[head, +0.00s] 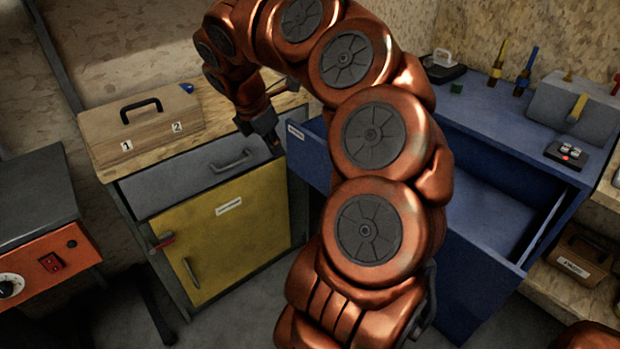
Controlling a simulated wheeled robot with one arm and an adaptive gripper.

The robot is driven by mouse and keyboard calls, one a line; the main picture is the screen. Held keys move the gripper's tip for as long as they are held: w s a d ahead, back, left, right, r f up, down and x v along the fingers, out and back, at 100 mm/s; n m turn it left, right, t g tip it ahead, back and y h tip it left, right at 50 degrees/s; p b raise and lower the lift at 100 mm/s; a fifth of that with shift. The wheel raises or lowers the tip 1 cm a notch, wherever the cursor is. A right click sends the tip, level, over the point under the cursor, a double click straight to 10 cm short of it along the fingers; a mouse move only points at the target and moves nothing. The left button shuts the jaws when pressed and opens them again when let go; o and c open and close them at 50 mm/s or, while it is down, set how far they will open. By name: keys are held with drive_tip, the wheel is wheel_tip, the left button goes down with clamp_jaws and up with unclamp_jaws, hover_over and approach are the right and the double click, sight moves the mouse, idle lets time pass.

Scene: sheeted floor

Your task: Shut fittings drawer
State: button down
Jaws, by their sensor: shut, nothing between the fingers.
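A wide blue drawer (312,158) stands pulled out from the blue cabinet at the right. Its inside (490,195) looks empty where it shows. A small white label sits at the left end of its front, too small to read, so I cannot confirm it is the fittings drawer. My arm crosses in front and hides the middle of the drawer. My gripper (274,146) is shut and empty, pointing down just left of the drawer front's left end, near the right end of a grey drawer (180,187). I cannot tell whether it touches either.
A yellow door (225,232) with a red-tipped latch (163,241) is below the grey drawer. A wooden case (140,131) rests on the left worktop. Tools, a grey box (570,108) and a small device (568,153) stand on the blue cabinet. An orange machine (45,262) is far left.

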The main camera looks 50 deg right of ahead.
drive_tip(key=d+f, duration=0.2)
drive_tip(key=d, duration=0.1)
drive_tip(key=b, duration=0.1)
hover_over(316, 174)
drive_tip(key=a, duration=0.2)
drive_tip(key=shift+n, duration=0.3)
drive_tip(key=shift+w+f, duration=0.15)
drive_tip(key=shift+f, duration=4.1)
